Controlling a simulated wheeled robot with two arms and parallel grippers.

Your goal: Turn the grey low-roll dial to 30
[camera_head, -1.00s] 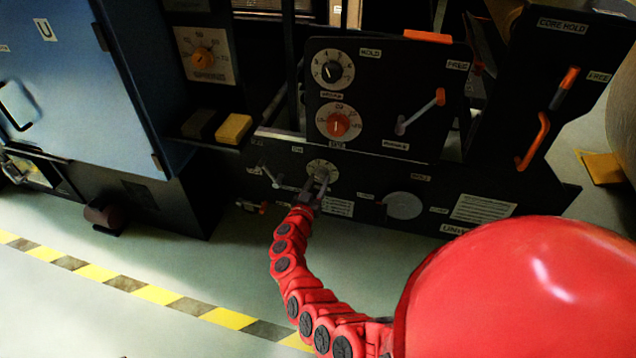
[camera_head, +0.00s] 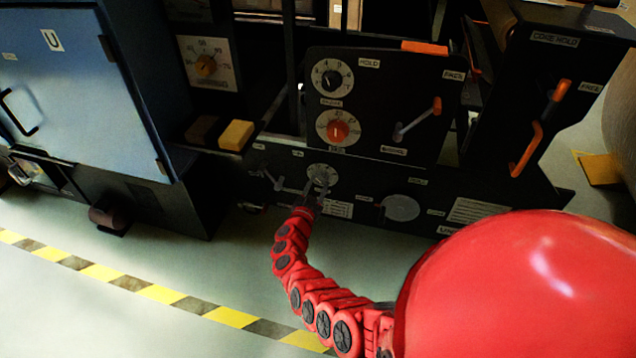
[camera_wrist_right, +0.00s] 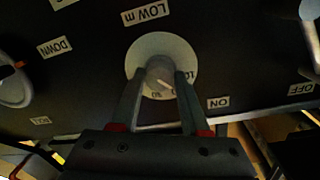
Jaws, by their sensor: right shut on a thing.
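The grey low-roll dial (camera_wrist_right: 158,72) sits on a pale round scale plate (camera_wrist_right: 146,48) on the dark lower panel, under a "LOW m" label. My right gripper (camera_wrist_right: 158,85) is shut on the dial, with one finger on each side of it. A light pointer mark shows on the knob, but the number it points to cannot be read. In the head view, my right gripper (camera_head: 317,188) reaches the scale plate (camera_head: 322,172) from below and covers most of the dial. My left gripper is not in view.
Above are a black dial (camera_head: 331,78), an orange dial (camera_head: 338,131) and an orange-tipped lever (camera_head: 418,118). Left of the low-roll dial is a small grey lever (camera_head: 272,180); right is a grey disc (camera_head: 401,207). A striped line (camera_head: 160,294) crosses the open floor.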

